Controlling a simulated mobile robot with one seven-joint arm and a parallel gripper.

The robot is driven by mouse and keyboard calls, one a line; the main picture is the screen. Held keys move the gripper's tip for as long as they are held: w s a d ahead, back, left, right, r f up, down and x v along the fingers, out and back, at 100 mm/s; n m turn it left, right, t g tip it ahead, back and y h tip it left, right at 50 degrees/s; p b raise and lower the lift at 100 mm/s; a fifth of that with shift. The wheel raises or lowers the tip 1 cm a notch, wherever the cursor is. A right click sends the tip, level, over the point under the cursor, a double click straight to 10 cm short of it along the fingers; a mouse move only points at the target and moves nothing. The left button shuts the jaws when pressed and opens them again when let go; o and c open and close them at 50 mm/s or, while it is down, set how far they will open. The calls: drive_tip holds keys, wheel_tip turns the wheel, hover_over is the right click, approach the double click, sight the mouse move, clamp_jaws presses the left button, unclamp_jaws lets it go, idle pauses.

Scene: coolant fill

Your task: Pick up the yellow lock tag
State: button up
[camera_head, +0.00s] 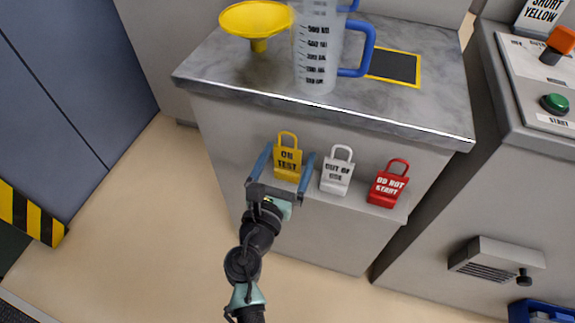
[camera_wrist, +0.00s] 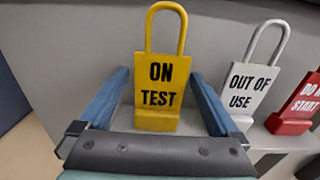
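The yellow lock tag (camera_head: 287,162) reads "ON TEST" and stands upright on a narrow ledge on the front of the grey cabinet. In the wrist view the yellow tag (camera_wrist: 158,88) is centred, its loop upward. My gripper (camera_head: 287,158) is open, with one blue finger on each side of the yellow tag. In the wrist view the gripper (camera_wrist: 160,90) shows gaps between both fingers and the tag's sides, so it does not appear to be touching. The tag's bottom edge sits just beyond the gripper's crossbar.
Right of the yellow tag stand a white "OUT OF USE" tag (camera_head: 337,173) and a red "DO NOT START" tag (camera_head: 388,187) on the ledge (camera_head: 318,196). The white tag is close to my right finger. Above, the worktop (camera_head: 225,70) holds a yellow funnel (camera_head: 257,20) and a measuring jug (camera_head: 318,50).

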drive_tip(key=c, duration=1.2)
drive_tip(key=shift+c, duration=0.2)
drive_tip(key=shift+r, duration=0.1)
